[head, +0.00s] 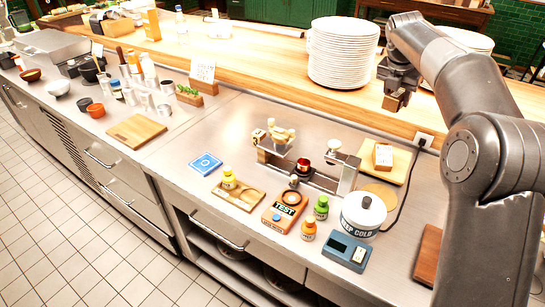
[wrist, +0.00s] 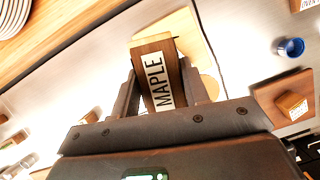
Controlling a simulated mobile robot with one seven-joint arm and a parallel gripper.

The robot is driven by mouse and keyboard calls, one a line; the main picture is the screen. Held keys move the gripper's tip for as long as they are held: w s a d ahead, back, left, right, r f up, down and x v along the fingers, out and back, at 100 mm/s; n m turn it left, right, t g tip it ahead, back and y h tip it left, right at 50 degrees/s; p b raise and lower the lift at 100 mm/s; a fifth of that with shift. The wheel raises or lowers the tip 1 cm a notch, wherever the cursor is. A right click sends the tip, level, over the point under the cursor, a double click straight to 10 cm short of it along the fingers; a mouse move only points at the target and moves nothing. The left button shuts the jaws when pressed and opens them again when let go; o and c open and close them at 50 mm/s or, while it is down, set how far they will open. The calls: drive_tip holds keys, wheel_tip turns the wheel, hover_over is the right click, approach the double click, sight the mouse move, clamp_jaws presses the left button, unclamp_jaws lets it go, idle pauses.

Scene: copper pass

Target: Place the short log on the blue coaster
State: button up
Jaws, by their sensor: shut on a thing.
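My gripper (head: 394,98) is raised above the right part of the counter, below the stack of plates in the head view. It is shut on a wooden block (wrist: 155,75) with a white label reading MAPLE, held between both fingers in the wrist view. The same block shows small and dark-brown in the head view (head: 392,103). I cannot tell for sure that it is the short log. The blue coaster (head: 206,163) lies flat on the steel counter, left of the middle in the head view, well apart from my gripper. Nothing stands on it.
A balance scale (head: 345,178), small bottles, a TEST box (head: 285,212) and a white pot (head: 362,212) stand between. A board (head: 402,165) bears an orange-and-white block. A plate stack (head: 343,55) stands on the wooden ledge.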

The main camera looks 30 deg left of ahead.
drive_tip(key=s+a+n, duration=0.1)
drive_tip(key=s+a, duration=0.3)
drive_tip(key=a, duration=0.3)
drive_tip(key=s+a+n+y, duration=0.1)
drive_tip(key=s+a, duration=0.3)
drive_tip(key=a, duration=0.3)
drive_tip(key=s+a+n, duration=0.2)
drive_tip(key=s+a, duration=0.2)
drive_tip(key=a, duration=0.3)
drive_tip(key=n+y, duration=0.2)
drive_tip(key=n, duration=0.1)
hover_over(207, 168)
drive_tip(key=s+d, duration=0.1)
wheel_tip(207, 168, down, 17)
drive_tip(key=shift+d+f, duration=0.1)
drive_tip(key=shift+f, duration=0.1)
drive_tip(key=shift+s+a+f, duration=0.2)
drive_tip(key=shift+a+f, duration=0.05)
drive_tip(key=shift+a, duration=0.05)
drive_tip(key=shift+f, duration=1.9)
